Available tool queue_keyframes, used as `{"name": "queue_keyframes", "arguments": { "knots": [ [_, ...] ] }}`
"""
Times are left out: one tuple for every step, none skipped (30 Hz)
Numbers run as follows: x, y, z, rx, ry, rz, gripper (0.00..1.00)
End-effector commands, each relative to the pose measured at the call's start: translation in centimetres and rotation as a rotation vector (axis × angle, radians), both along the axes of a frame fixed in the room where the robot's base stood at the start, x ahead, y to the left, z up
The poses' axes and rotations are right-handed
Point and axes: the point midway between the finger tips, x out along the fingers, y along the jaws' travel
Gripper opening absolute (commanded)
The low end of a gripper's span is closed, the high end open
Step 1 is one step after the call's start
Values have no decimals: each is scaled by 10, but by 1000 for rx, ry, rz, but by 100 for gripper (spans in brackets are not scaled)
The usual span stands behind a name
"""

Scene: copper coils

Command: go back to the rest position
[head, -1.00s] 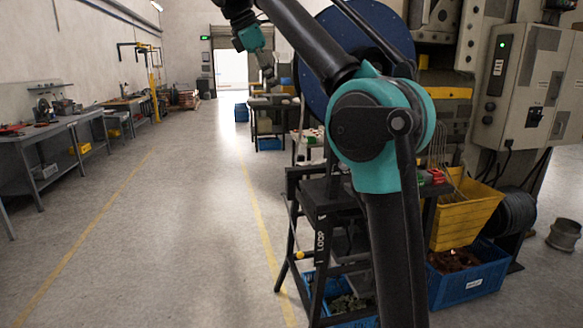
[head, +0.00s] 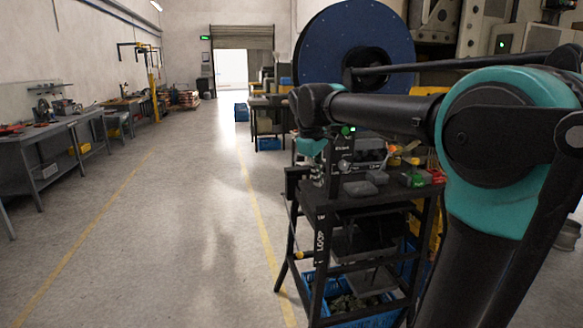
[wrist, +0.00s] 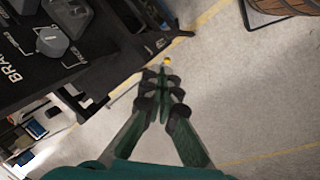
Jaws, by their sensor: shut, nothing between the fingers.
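My gripper (wrist: 163,88) shows in the wrist view with its two dark fingers together and nothing between them. It is over the floor, beside the edge of a black stand (wrist: 85,95). In the head view my arm reaches left across the picture, and its wrist end is just above the left side of the same black stand (head: 326,222). The fingers cannot be made out in the head view.
Grey blocks (head: 360,188) and small coloured items lie on the stand. A blue bin (head: 350,318) is beneath it. A large blue reel (head: 325,50) stands behind. Grey workbenches (head: 50,150) line the left wall. The floor aisle (head: 190,200) between is clear.

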Motion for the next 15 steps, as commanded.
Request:
{"name": "queue_keyframes", "arguments": {
  "knots": [
    [-11, -15, -27, 33, -13, -65, 0],
    [-18, -23, -42, 54, -24, -105, 0],
    [-28, -33, -62, 81, -35, -158, 0],
    [-35, -40, -78, 102, -45, -199, 0],
    [-44, -47, -93, 124, -55, -239, 0],
    [-56, -56, -113, 152, -66, -293, 0],
    [-66, -62, -128, 172, -76, -333, 0],
    [-77, -68, -143, 195, -86, -373, 0],
    [-91, -76, -162, 222, -97, -428, 0],
    [-103, -82, -176, 244, -107, -469, 0],
    [-115, -86, -190, 264, -116, -507, 0],
    [-130, -92, -207, 291, -128, -559, 0],
    [-142, -96, -220, 310, -136, -595, 0],
    [-153, -100, -231, 328, -145, -630, 0],
    [-167, -103, -244, 351, -154, -673, 0]
  ]
}}
